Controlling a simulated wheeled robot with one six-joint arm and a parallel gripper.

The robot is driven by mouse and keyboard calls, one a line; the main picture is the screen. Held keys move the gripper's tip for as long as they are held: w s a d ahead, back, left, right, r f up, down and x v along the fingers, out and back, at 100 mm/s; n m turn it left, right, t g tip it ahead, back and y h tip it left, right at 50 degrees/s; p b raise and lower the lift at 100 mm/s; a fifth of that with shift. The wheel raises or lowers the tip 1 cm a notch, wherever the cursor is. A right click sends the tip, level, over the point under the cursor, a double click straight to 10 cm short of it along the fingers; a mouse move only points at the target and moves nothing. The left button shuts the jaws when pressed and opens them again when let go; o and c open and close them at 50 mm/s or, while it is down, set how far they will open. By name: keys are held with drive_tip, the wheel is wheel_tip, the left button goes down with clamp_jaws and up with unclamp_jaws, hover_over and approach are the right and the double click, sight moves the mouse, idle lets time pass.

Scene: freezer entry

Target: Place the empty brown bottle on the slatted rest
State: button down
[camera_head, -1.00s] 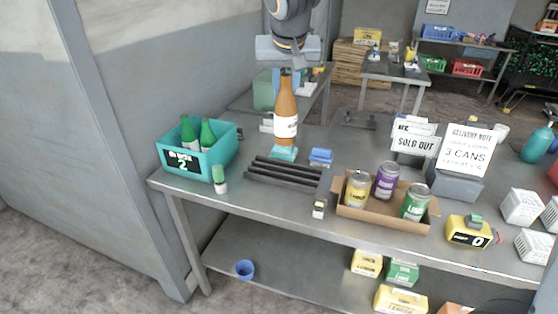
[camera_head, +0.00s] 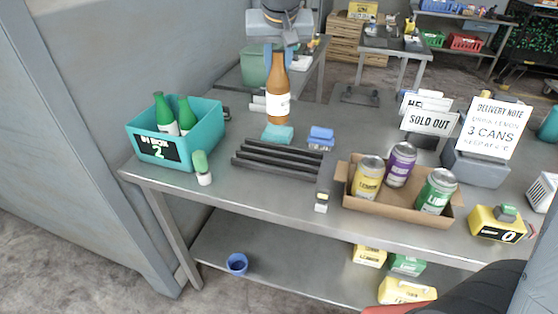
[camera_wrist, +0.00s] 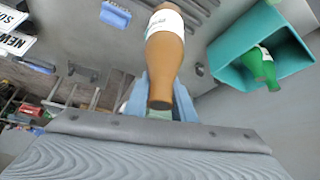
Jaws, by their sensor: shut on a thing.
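The brown bottle (camera_head: 278,90) with a white label is upright in the head view, held from above by my gripper (camera_head: 277,50). It hangs above the table, behind the slatted rest. In the wrist view the bottle (camera_wrist: 164,60) lies between the blue fingers of my gripper (camera_wrist: 160,95), which are shut on it. The slatted rest (camera_head: 276,160) is a set of dark parallel bars on the metal table, with nothing on it. Whether the bottle is empty cannot be told.
A teal crate (camera_head: 205,139) with green bottles stands left of the rest. A teal block (camera_head: 277,134) and a blue sponge (camera_head: 321,136) lie behind it.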

sight(279, 86)
wheel_tip(279, 86, down, 13)
drive_tip(key=b, duration=0.1)
drive_tip(key=shift+w, duration=0.45)
drive_tip(key=shift+a+f, duration=0.1)
drive_tip(key=c, duration=1.5)
unclamp_jaws()
drive_tip(key=shift+c, duration=0.2)
drive_tip(key=b+v, duration=0.2)
drive_tip(key=v, duration=1)
